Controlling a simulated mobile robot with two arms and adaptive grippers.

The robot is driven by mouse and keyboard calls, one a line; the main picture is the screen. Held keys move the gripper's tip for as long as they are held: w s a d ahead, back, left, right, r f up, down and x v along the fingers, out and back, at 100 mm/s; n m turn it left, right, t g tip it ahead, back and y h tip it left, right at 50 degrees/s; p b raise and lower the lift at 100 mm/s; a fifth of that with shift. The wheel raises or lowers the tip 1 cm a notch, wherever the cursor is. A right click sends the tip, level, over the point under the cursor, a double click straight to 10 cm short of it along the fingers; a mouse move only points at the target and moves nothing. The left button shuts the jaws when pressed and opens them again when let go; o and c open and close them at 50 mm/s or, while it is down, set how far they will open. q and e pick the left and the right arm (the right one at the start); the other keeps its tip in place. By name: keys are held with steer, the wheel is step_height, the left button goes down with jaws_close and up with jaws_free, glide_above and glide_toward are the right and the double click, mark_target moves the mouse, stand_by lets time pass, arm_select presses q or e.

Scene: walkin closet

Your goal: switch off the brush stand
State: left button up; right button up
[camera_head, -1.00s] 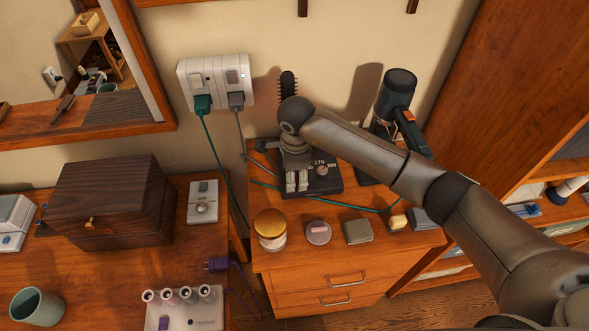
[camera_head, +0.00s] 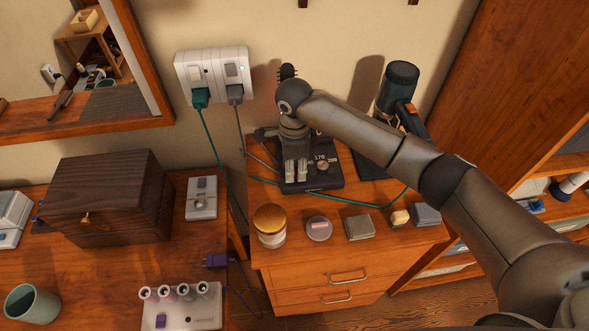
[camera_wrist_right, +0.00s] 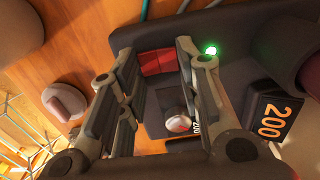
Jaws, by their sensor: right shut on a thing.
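The brush stand (camera_head: 328,178) is a dark block at the back of the drawer unit. A black round brush (camera_head: 287,74) shows above it, partly hidden behind my arm. My right gripper (camera_head: 296,172) points down over the left part of the block. In the wrist view, the fingertips of my right gripper (camera_wrist_right: 156,62) are on both sides of a red switch (camera_wrist_right: 157,61) and shut on it. A lit green lamp (camera_wrist_right: 211,48) is beside the right fingertip. A round knob (camera_wrist_right: 179,122) lies below the switch, with number marks near it. My left gripper is not in view.
A hair dryer (camera_head: 397,90) stands on the right of the unit. A gold-lidded jar (camera_head: 270,225) and several small items line its front. A wall socket (camera_head: 213,72) with cords is behind. A wooden box (camera_head: 110,195) stands on the left table.

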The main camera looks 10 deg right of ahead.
stand_by(0.3)
steer(key=o, duration=1)
steer(key=shift+r, duration=0.25)
step_height(320, 180, up, 12)
steer(key=shift+f, duration=0.25)
steer(key=shift+f, duration=0.1)
